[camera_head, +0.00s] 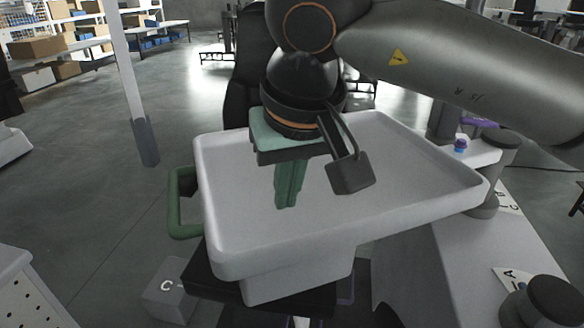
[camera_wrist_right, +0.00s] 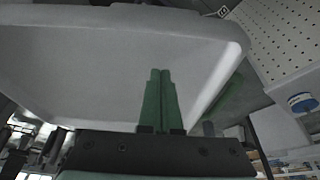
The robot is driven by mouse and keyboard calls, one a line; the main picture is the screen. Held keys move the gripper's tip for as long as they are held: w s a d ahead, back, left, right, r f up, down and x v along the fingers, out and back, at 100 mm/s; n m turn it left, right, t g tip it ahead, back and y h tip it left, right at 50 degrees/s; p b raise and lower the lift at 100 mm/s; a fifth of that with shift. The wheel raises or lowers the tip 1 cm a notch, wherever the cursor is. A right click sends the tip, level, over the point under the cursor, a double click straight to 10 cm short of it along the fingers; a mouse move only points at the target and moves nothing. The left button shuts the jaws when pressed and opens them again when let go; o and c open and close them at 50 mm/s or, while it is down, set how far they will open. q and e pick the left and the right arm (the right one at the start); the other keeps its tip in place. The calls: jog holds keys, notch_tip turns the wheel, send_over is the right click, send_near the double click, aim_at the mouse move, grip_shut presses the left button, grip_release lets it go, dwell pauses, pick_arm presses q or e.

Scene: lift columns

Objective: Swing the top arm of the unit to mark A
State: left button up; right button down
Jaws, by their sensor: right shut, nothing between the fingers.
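A pale grey tray (camera_head: 420,190) with a raised rim fills the middle of the head view. A green loop handle (camera_head: 181,207) sticks out from its left side. The handle also shows past the rim in the right wrist view (camera_wrist_right: 229,100). A white card marked A (camera_head: 512,276) lies at the lower right, partly cut off by a dark round part. My right gripper (camera_head: 287,205) has green fingers pointing down over the tray, apart from the handle. Its fingers are together and empty in the right wrist view (camera_wrist_right: 160,73). I cannot tell whether they touch the tray. My left gripper is out of view.
A grey block marked C (camera_head: 168,289) is below the tray on the left. Another lettered card (camera_head: 507,197) is at the right. A pale post (camera_head: 128,80) stands at left, with perforated white furniture (camera_head: 28,295) at lower left. Open floor lies between.

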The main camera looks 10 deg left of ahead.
jog(key=shift+x, duration=1.15)
jog(key=shift+s+d+r, duration=0.1)
jog(key=shift+s+d, duration=0.35)
jog(key=shift+s, duration=0.4)
jog(key=shift+s+d+r, duration=0.1)
jog(key=shift+s+d, duration=0.4)
jog(key=shift+s, duration=0.4)
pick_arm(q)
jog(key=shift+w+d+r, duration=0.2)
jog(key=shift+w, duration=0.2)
